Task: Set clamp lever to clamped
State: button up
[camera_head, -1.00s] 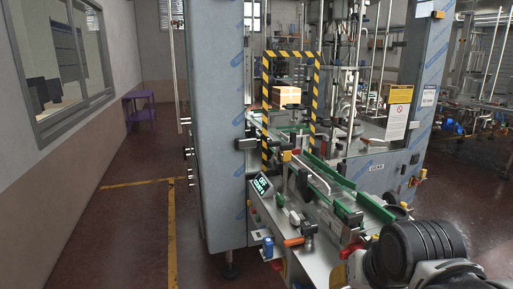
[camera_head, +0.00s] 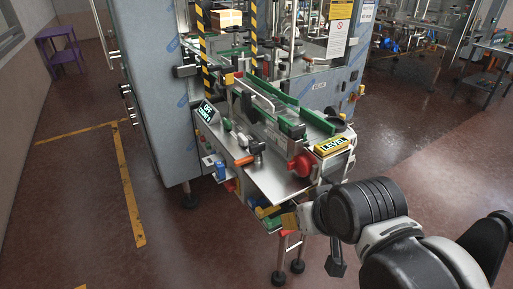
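A lever with an orange handle (camera_head: 244,161) and a dark hub sits on the metal plate at the front of the conveyor, beside the green guide rails. It may be the clamp lever; no label on it can be read, and whether it is clamped I cannot tell. My arm (camera_head: 372,208) reaches in from the lower right, with its thick black joint to the right of and below the plate. The arm is apart from the orange-handled lever.
A red knob (camera_head: 300,165) and a yellow "LEVEL" sign (camera_head: 332,146) are at the plate's right end. A small display (camera_head: 207,112) is at its left. A cardboard box (camera_head: 226,18) is inside the machine. Open floor lies left and right.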

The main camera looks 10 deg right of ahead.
aim_at(242, 161)
jog(key=i+j, duration=0.2)
jog(key=i, duration=0.3)
jog(key=i+j, duration=0.15)
jog(key=i, duration=0.35)
